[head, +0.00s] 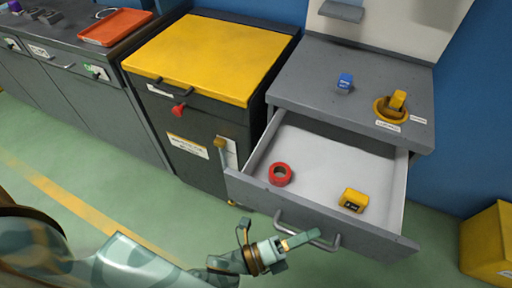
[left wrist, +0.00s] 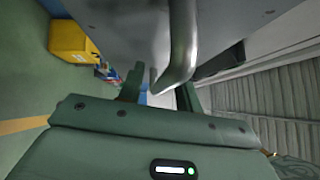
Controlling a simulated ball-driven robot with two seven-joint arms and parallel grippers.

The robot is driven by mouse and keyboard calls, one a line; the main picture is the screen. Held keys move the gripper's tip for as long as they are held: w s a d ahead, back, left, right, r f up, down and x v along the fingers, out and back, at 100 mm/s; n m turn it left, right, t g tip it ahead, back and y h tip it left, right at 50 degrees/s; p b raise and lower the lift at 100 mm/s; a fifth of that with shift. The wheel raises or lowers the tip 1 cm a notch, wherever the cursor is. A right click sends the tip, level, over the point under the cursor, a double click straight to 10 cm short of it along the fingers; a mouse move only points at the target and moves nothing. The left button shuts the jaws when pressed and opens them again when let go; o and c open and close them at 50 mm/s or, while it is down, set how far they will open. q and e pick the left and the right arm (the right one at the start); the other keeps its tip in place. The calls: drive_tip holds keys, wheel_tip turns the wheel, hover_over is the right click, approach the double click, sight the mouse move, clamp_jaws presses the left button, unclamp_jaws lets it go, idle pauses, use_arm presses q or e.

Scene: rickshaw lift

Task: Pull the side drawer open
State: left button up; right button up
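The side drawer (head: 330,158) is pulled well out of the grey cabinet (head: 330,85). Its inside is pale, and it holds a red ring (head: 280,174) and a yellow block (head: 353,200). The grey bar handle (head: 337,243) is on the drawer front. My left gripper (head: 303,239) is at the handle. In the left wrist view, the handle (left wrist: 181,45) reaches down between the fingers of my left gripper (left wrist: 159,92), which stand apart with a gap beside the bar. My right gripper is not in view.
A black cabinet with a yellow lid (head: 215,50) stands left of the drawer. A yellow bin (head: 490,245) is at the right. Green floor is clear in front.

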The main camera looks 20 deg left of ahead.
use_arm(q)
drive_tip(key=p+v, duration=0.1)
drive_tip(key=v, duration=1.5)
drive_tip(key=shift+s, duration=0.2)
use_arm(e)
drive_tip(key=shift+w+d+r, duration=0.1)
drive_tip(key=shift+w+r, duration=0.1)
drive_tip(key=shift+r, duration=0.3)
use_arm(q)
drive_tip(key=shift+f, duration=0.15)
drive_tip(key=s+a+f+n+g+y, duration=0.25)
drive_tip(key=a+f+n+y, duration=0.2)
drive_tip(key=f+n, duration=0.4)
drive_tip(key=s+a+f+n+g+y, duration=0.25)
drive_tip(key=a+f+n+y, duration=0.2)
drive_tip(key=f, duration=0.65)
drive_tip(key=s+a+f+n+g+y+p, duration=0.1)
drive_tip(key=s+f+n+g, duration=0.3)
drive_tip(key=s, duration=0.5)
drive_tip(key=s+a+f+n+g+y+p, duration=0.2)
drive_tip(key=s+a+f+n+g+y, duration=0.2)
drive_tip(key=s+f+n, duration=0.4)
drive_tip(key=shift+s+f, duration=0.5)
drive_tip(key=shift+f, duration=0.05)
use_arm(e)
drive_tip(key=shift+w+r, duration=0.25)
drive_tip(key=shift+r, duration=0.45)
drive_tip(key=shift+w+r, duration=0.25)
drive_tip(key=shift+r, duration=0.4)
